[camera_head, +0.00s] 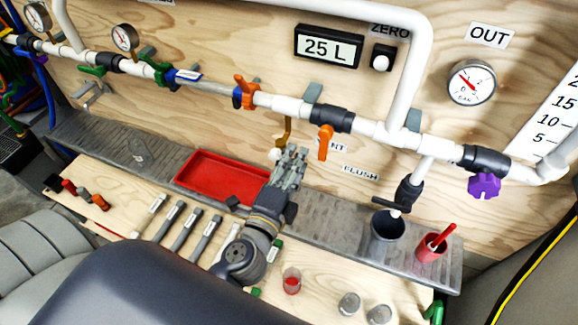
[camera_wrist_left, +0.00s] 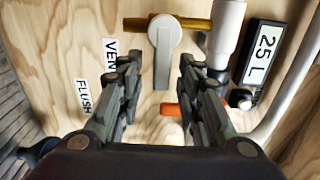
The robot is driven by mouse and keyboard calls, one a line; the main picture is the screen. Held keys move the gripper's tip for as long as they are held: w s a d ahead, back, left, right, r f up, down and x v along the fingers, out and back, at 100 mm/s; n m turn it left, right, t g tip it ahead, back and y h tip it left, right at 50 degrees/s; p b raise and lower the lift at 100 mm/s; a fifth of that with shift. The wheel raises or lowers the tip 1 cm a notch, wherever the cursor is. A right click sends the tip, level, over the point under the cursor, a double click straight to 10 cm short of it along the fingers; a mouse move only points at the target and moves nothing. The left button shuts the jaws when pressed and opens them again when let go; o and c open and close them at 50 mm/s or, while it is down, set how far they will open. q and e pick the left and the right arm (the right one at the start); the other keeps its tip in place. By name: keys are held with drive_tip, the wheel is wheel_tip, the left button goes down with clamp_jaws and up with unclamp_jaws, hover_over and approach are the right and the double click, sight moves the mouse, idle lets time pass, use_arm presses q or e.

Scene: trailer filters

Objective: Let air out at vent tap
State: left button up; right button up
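The vent tap shows in the left wrist view as a brass pipe (camera_wrist_left: 140,24) with a pale grey lever (camera_wrist_left: 163,60). In the head view its brass pipe (camera_head: 287,128) hangs below the white main pipe, partly behind my gripper. The VENT label (camera_wrist_left: 110,52) is on the plywood beside it, partly hidden by a finger. My left gripper (camera_head: 293,158) is just below the tap. In the left wrist view its fingers (camera_wrist_left: 160,70) are apart, with the lever seen between them; I cannot tell whether they touch it. My right gripper is not in view.
An orange tap handle (camera_head: 325,142) hangs to the right of my gripper. A red tray (camera_head: 200,176), a dark cup (camera_head: 387,228) and a red cup (camera_head: 430,246) stand on the grey shelf. Filter-like tools and small jars (camera_head: 349,304) are on the bench below.

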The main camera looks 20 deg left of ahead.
use_arm(q)
drive_tip(key=s, duration=1.2)
drive_tip(key=shift+d, duration=0.35)
drive_tip(key=shift+f, duration=0.1)
drive_tip(key=s+a+f+n+g, duration=0.1)
drive_tip(key=s+f+n+g, duration=0.2)
drive_tip(key=f, duration=1.4)
drive_tip(key=s+a+f+n+g, duration=0.2)
drive_tip(key=f+g, duration=0.4)
drive_tip(key=f, duration=1.2)
drive_tip(key=s+a+f+n+g, duration=0.1)
drive_tip(key=s+f+n+g, duration=0.3)
drive_tip(key=s+f, duration=0.6)
drive_tip(key=s+a+f+n+g+h, duration=0.1)
drive_tip(key=s+f+n+g, duration=0.3)
drive_tip(key=s+f, duration=0.7)
drive_tip(key=shift+a+f+n, duration=0.3)
drive_tip(key=shift+f+n, duration=0.15)
drive_tip(key=shift+n, duration=0.65)
